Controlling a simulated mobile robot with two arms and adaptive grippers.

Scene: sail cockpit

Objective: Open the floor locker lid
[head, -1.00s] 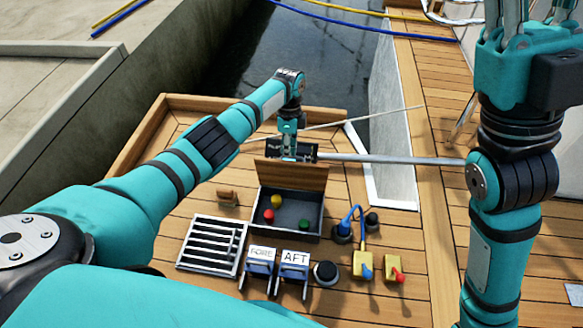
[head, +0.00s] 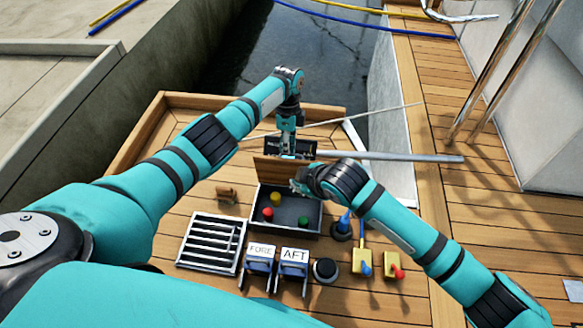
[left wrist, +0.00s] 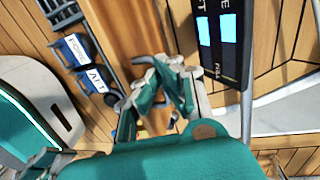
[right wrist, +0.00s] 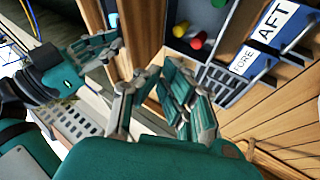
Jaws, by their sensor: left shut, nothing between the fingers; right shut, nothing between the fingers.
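The floor locker (head: 259,222) is a dark box set in the deck, and it stands open. Inside lie a yellow, a red and a green item. Its wooden lid (head: 272,168) stands raised along the far side; my right arm hides its right part. The lid also shows in the right wrist view (right wrist: 142,28). My left gripper (head: 288,155) is shut and empty, pointing down behind the lid. My right gripper (head: 299,184) is shut and empty at the lid's right part, above the locker. I cannot tell whether either touches the lid.
A slatted grate (head: 211,243) and FORE (head: 261,250) and AFT (head: 295,256) labelled parts lie in front of the locker. Yellow boxes with a blue and a red lever (head: 392,268) are at right. A grey bar (head: 400,157) runs behind the lid.

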